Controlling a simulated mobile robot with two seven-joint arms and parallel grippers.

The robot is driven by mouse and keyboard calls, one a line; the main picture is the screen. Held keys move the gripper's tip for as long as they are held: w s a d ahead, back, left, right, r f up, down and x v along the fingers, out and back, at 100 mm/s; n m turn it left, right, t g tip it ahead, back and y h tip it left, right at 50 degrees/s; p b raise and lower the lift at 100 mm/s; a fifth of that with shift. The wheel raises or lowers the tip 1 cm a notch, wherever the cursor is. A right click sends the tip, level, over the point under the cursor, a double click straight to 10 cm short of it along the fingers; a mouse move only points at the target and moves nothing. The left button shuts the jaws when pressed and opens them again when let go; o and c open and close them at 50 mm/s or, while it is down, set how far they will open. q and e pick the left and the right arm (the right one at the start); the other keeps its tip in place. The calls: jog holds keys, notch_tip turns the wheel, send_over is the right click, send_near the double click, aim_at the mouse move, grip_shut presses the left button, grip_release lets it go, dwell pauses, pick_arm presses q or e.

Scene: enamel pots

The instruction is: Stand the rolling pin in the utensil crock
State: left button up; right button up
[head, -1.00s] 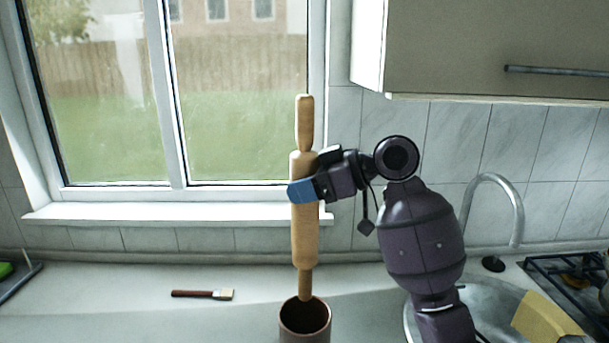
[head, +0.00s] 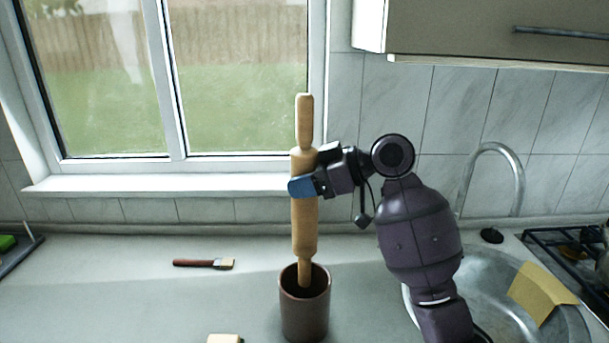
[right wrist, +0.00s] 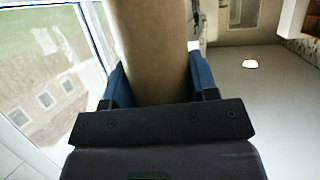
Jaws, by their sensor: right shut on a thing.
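The wooden rolling pin (head: 304,225) is upright in the head view. My right gripper (head: 302,187) is shut around the upper part of its body, and the right wrist view shows the pin (right wrist: 155,50) between the two blue fingers. The brown utensil crock (head: 305,312) stands on the counter below. The pin's lower handle reaches inside the crock's mouth; its tip is against the dark interior, and I cannot tell whether it touches the bottom. My left gripper is not in view.
A brush (head: 204,263) lies on the counter to the left of the crock. A pale block (head: 225,339) shows at the bottom edge. The sink with a yellow cloth (head: 541,290) and a curved tap (head: 518,180) is at the right. The window sill (head: 170,184) is behind.

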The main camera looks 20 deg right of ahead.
aim_at(305, 214)
jog(key=shift+f+b, duration=1.55)
jog(key=shift+f, duration=1.4)
jog(key=shift+f+b, duration=0.4)
jog(key=shift+f, duration=0.45)
jog(key=o, duration=1.3)
jog(key=shift+c, duration=0.2)
jog(key=v, duration=1.1)
jog(key=shift+b, duration=0.35)
jog(key=shift+f, duration=0.1)
